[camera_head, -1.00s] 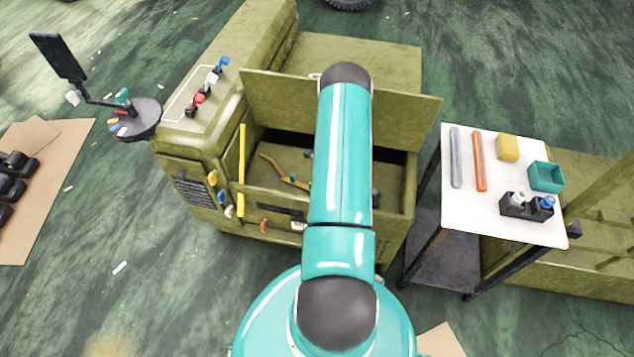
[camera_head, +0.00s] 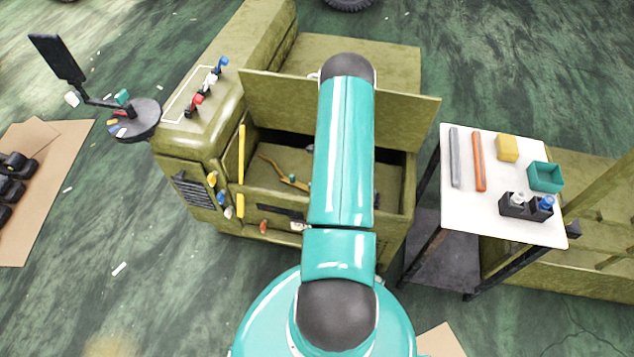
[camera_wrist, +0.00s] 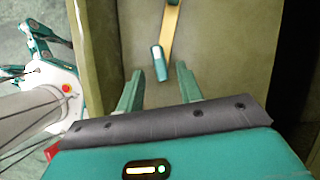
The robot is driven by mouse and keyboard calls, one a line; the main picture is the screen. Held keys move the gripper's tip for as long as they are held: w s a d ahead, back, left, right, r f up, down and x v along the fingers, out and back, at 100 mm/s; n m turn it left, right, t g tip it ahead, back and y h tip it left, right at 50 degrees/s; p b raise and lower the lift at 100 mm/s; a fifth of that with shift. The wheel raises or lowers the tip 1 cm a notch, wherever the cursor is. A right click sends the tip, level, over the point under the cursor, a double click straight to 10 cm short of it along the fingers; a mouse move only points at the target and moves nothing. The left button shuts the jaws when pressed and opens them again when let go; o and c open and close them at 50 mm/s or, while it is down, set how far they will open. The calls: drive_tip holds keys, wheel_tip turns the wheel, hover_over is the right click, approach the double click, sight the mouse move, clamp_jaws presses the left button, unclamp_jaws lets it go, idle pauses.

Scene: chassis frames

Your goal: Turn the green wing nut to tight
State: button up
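A small teal-and-white piece (camera_wrist: 159,62) lies just beyond the fingertips, close to the end of a yellow-tan strip (camera_wrist: 169,30). I cannot tell whether this piece is the green wing nut. In the head view my arm covers the middle of the bay and hides my gripper. No clear green wing nut shows there. A bent yellow piece (camera_head: 283,174) lies in the bay.
The bay sits in the olive vehicle (camera_head: 215,120), with a raised panel (camera_head: 405,110) behind. Red, white and blue handles (camera_head: 207,85) stand on its left fender. A white-topped cart (camera_head: 505,180) on the right holds a teal box (camera_head: 545,176) and other items. A round stand (camera_head: 140,118) is at left.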

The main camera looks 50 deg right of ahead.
drive_tip(key=v, duration=1)
drive_tip(key=shift+s+r, duration=0.15)
drive_tip(key=shift+r, duration=0.1)
drive_tip(key=shift+d+r, duration=0.1)
drive_tip(key=w+a+r+n, duration=0.5)
drive_tip(key=w+a+r, duration=0.15)
drive_tip(key=r, duration=0.35)
drive_tip(key=w+a+r+n, duration=0.45)
drive_tip(key=a+r, duration=0.25)
drive_tip(key=r, duration=0.4)
drive_tip(key=a+r+n, duration=0.8)
drive_tip(key=a+r, duration=0.5)
drive_tip(key=a, duration=0.2)
drive_tip(key=s+a+r+n+t+h, duration=0.1)
drive_tip(key=s+a+r+n, duration=0.3)
drive_tip(key=s+a+n, duration=0.2)
drive_tip(key=s+a+r+n+t+h, duration=0.1)
drive_tip(key=s+a+r+n, duration=0.4)
drive_tip(key=a, duration=0.5)
drive_tip(key=s+n, duration=0.1)
drive_tip(key=s, duration=0.1)
drive_tip(key=shift+s, duration=0.35)
